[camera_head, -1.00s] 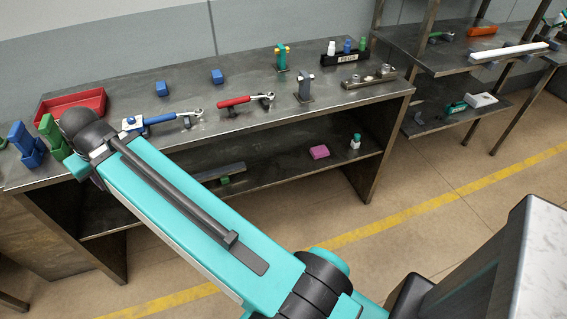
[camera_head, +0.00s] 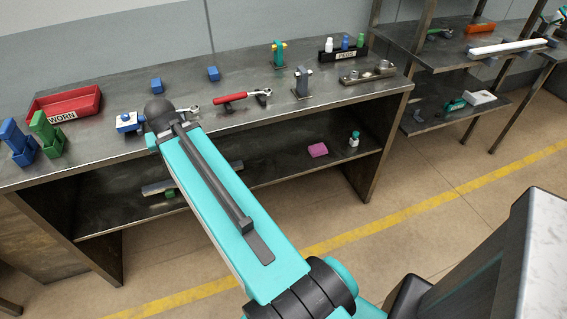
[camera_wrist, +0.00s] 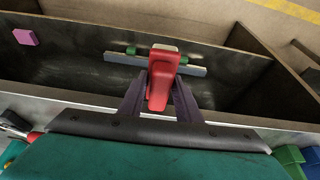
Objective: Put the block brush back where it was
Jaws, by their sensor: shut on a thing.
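The block brush (camera_wrist: 160,88) shows in the wrist view as a red piece with a pale far end. It sits between the two dark fingers of my gripper (camera_wrist: 159,98), which is shut on it. Behind it in that view lies a grey bar (camera_wrist: 195,71) on green supports, on the lower shelf. The brush appears in front of the bar; I cannot tell the gap or any contact. In the head view my arm hides the gripper and the brush.
The bench top (camera_head: 120,92) holds a red tray (camera_head: 65,104) marked WORN, blue and green bins (camera_head: 43,128), a red-handled ratchet (camera_head: 236,97) and small blue blocks. A pink block (camera_head: 317,150) and a small bottle (camera_head: 354,139) stand on the lower shelf (camera_head: 280,150), with bare room around them.

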